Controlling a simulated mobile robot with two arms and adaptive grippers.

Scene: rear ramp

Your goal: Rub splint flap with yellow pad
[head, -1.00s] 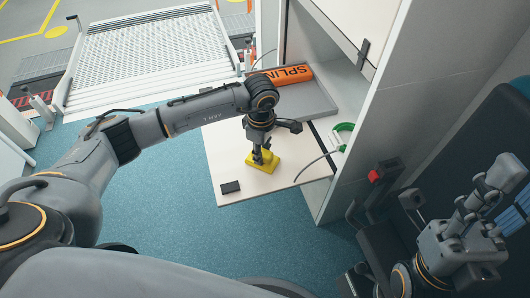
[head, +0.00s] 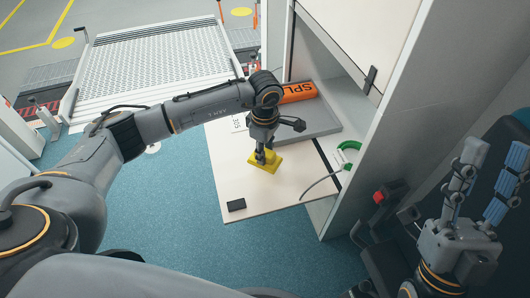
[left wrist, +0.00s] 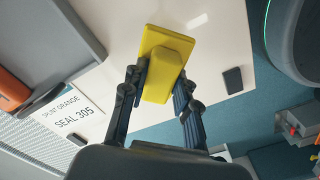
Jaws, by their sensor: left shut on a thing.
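The splint flap (head: 236,187) is a pale fold-down panel in front of an open cabinet, and it also shows in the left wrist view (left wrist: 126,18). The yellow pad (head: 272,166) has a raised grip block on a flat base. My left gripper (head: 263,160) is shut on the block from above. In the left wrist view its two fingers flank the yellow pad (left wrist: 167,72). The pad's base appears to lie on the flap; exact contact is hard to tell. My right gripper (head: 482,200) is open and empty at the right, its two fingers pointing up and apart.
An orange splint roll (head: 299,92) lies in a grey tray (head: 318,128) at the flap's inner edge. A small black block (head: 236,205) sits at the near edge. A label (left wrist: 72,112) reads "SPLINT ORANGE SEAL 305".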

